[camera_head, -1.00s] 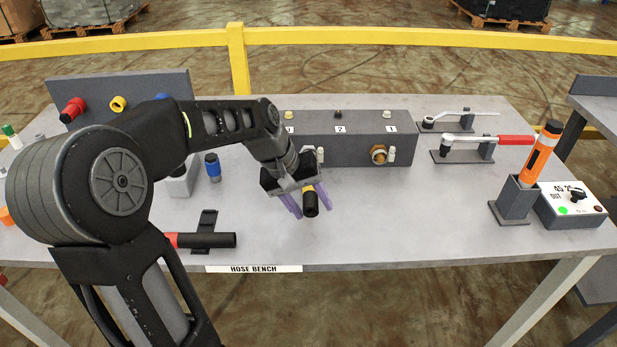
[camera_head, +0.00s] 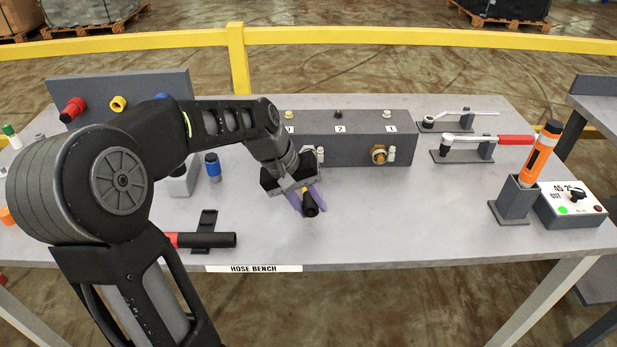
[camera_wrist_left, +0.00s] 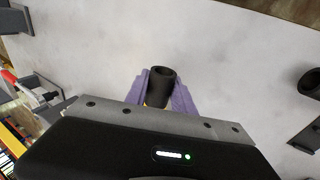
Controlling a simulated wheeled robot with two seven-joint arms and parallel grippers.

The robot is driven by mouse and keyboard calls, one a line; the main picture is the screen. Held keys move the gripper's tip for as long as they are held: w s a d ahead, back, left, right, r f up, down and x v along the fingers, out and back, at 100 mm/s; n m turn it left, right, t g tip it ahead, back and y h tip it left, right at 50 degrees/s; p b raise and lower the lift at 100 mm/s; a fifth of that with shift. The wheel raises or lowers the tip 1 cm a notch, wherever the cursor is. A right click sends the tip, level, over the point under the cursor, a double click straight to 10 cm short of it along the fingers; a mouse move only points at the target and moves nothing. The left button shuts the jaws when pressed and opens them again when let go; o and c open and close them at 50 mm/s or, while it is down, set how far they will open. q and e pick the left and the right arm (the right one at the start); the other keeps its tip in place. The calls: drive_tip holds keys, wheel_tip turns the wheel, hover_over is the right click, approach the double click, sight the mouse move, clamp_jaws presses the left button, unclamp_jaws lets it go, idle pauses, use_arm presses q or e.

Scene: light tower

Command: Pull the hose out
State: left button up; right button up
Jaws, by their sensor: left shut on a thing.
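My left gripper (camera_head: 306,201) has purple fingers shut on a short black hose end (camera_head: 310,208) with a bit of yellow on it. The hose end points toward the front of the bench. In the left wrist view the black open-mouthed hose end (camera_wrist_left: 161,83) sits between the purple fingers (camera_wrist_left: 163,93). The grey block (camera_head: 340,150) with numbered ports stands behind the gripper. A brass port (camera_head: 379,154) shows on its right face. My right gripper is not in view.
A black tube with a red end (camera_head: 208,240) lies in a holder at the front left. Two wrenches (camera_head: 465,147), an orange torch-like tool (camera_head: 541,152) in a holder and a dial box (camera_head: 572,205) stand on the right. The bench (camera_head: 400,225) is clear right of the gripper.

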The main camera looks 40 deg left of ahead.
use_arm(q)
clamp_jaws()
drive_tip(key=shift+s+d, duration=0.2)
drive_tip(key=shift+s, duration=0.1)
idle(0.5)
drive_tip(key=shift+s+d, duration=0.85)
drive_tip(key=shift+s, duration=0.25)
drive_tip(key=shift+s+d, duration=0.85)
drive_tip(key=shift+s, duration=0.2)
